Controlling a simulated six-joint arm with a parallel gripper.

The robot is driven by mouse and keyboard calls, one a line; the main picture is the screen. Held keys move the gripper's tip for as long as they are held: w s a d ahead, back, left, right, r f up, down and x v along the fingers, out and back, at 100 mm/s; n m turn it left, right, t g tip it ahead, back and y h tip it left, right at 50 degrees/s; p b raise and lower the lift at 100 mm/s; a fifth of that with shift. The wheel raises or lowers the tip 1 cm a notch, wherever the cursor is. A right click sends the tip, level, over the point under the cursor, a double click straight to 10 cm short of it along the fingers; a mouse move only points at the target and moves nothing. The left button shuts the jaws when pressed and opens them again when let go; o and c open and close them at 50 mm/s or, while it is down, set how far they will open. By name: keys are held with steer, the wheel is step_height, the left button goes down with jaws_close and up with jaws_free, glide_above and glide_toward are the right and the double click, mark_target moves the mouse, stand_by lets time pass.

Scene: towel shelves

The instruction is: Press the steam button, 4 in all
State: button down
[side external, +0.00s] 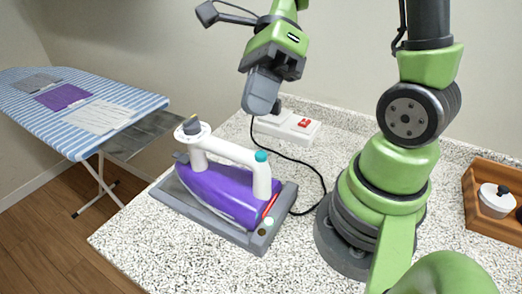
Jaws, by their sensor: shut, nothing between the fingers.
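A purple iron (218,190) with a white handle lies on a grey rest (192,205) on the speckled counter. A teal button (261,156) sits on top at the right end of the handle, and a dark knob (191,126) sits at the left end. I take the teal one to be the steam button, but no label is readable. My gripper (262,100) is shut and empty. It hangs in the air, above and behind the iron in the picture, apart from the button.
A white power strip (287,126) with a red switch (305,123) lies behind the iron; a black cord (318,172) runs across the counter. A striped ironing board (85,103) with cloths stands at left. A wooden tray (488,222) holding a white lidded pot (496,199) is at right.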

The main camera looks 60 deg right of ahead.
mark_target(259, 152)
stand_by(0.9)
step_height(259, 152, up, 4)
steer(key=shift+f, duration=0.1)
steer(key=shift+f, duration=0.15)
steer(key=shift+f, duration=4.3)
steer(key=shift+f, duration=0.1)
steer(key=shift+f, duration=0.3)
